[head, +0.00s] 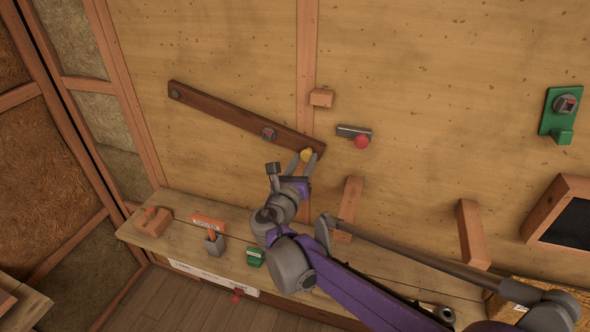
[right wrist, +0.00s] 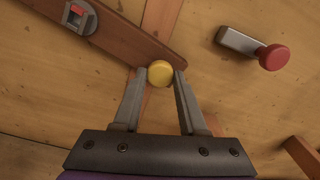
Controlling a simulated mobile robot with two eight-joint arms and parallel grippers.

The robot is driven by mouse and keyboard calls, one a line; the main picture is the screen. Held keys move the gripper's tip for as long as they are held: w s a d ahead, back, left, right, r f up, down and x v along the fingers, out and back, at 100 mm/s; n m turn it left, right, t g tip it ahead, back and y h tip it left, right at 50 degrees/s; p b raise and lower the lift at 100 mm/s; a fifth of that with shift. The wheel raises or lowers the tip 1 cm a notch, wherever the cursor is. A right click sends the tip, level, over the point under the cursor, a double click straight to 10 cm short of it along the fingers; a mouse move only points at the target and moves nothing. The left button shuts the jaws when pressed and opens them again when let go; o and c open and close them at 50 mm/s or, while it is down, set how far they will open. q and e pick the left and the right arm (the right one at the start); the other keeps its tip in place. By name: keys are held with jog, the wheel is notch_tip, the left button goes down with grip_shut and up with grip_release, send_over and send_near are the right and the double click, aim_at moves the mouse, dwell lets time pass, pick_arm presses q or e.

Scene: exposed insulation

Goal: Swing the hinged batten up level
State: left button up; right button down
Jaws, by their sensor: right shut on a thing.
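The hinged batten (head: 225,108) is a dark brown board on the wall, its left end pinned by a grey pivot (head: 175,95) and its right end hanging lower, so it is tilted. A grey fitting with a red mark (head: 268,133) sits along it; it also shows in the right wrist view (right wrist: 78,15). A yellow knob (right wrist: 160,73) is at the batten's lower right end. My right gripper (head: 307,160) has its fingers on both sides of the knob, shut on it. My left gripper is not in view.
A grey bar with a red knob (head: 361,141) is right of the batten's end. A small wooden block (head: 322,97) is above that end. A green bracket (head: 561,115) is far right.

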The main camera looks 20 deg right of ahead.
pick_arm(q)
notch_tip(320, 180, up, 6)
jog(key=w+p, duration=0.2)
jog(key=p, duration=0.1)
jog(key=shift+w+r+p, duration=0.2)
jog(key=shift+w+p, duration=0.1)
jog(key=shift+p, duration=0.05)
pick_arm(e)
notch_tip(320, 180, up, 12)
jog(key=d+n, duration=0.1)
jog(key=n, duration=0.2)
jog(key=shift+s+d+f, duration=0.15)
jog(key=shift+s+d, duration=0.05)
jog(key=shift+s, duration=0.15)
jog(key=c, duration=0.5)
grip_release()
jog(key=shift+o, duration=0.3)
jog(key=shift+s+a, duration=0.1)
jog(key=shift+s, duration=0.05)
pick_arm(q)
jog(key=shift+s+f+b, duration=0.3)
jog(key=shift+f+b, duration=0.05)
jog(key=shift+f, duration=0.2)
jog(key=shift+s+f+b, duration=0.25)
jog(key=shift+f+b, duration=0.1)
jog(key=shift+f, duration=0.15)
pick_arm(e)
jog(key=v, duration=1)
jog(key=shift+s+a, duration=0.2)
jog(key=shift+s, duration=0.05)
